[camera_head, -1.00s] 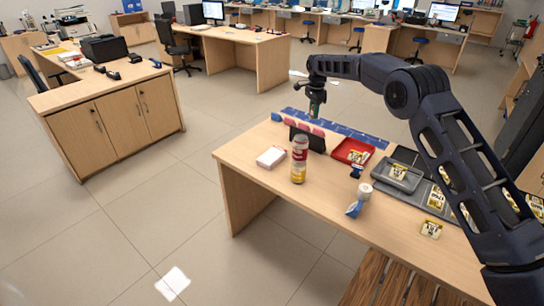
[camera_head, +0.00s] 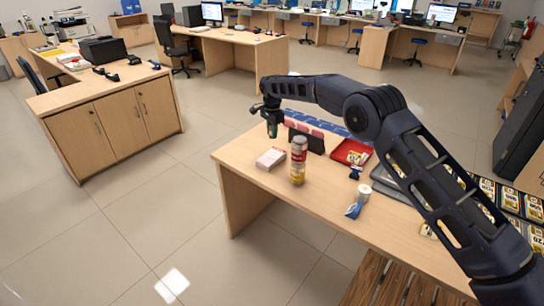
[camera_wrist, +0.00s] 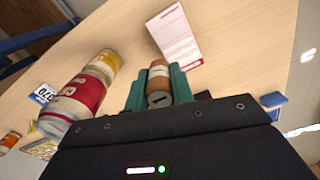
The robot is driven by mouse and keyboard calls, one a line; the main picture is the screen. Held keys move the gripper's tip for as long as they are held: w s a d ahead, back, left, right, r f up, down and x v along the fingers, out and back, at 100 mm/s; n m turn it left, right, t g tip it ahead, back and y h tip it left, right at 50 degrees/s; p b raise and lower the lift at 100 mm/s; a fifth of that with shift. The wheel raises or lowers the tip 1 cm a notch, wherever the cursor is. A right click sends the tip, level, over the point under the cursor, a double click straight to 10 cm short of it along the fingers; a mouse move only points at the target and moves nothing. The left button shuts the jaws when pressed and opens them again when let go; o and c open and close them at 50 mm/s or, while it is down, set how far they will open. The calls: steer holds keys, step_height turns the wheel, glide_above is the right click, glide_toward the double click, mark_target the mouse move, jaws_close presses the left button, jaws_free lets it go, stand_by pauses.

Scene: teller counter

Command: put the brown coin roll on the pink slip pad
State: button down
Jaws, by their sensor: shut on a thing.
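The brown coin roll (camera_wrist: 159,80) is held between the green fingers of my gripper (camera_wrist: 158,88) in the wrist view. In the head view my gripper (camera_head: 272,130) hangs above the back left part of the counter, and the roll cannot be made out there. The pink slip pad (camera_head: 270,158) lies flat near the counter's left edge. It also shows in the wrist view (camera_wrist: 174,38), just beyond the fingertips and seen apart from the roll. Its top face looks bare.
A red, white and yellow cylinder (camera_head: 298,162) stands upright right of the pad. Behind it is a dark holder (camera_head: 314,143) with pink items. A red tray (camera_head: 351,152) and a white-and-blue roll (camera_head: 359,201) lie farther right. The counter's front left is clear.

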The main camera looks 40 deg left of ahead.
mark_target(272, 161)
step_height(272, 161, down, 13)
steer(key=shift+f, duration=0.1)
stand_by(0.5)
steer(key=shift+f, duration=0.1)
steer(key=c, duration=1.2)
jaws_free()
step_height(272, 161, up, 12)
steer(key=shift+r, duration=0.1)
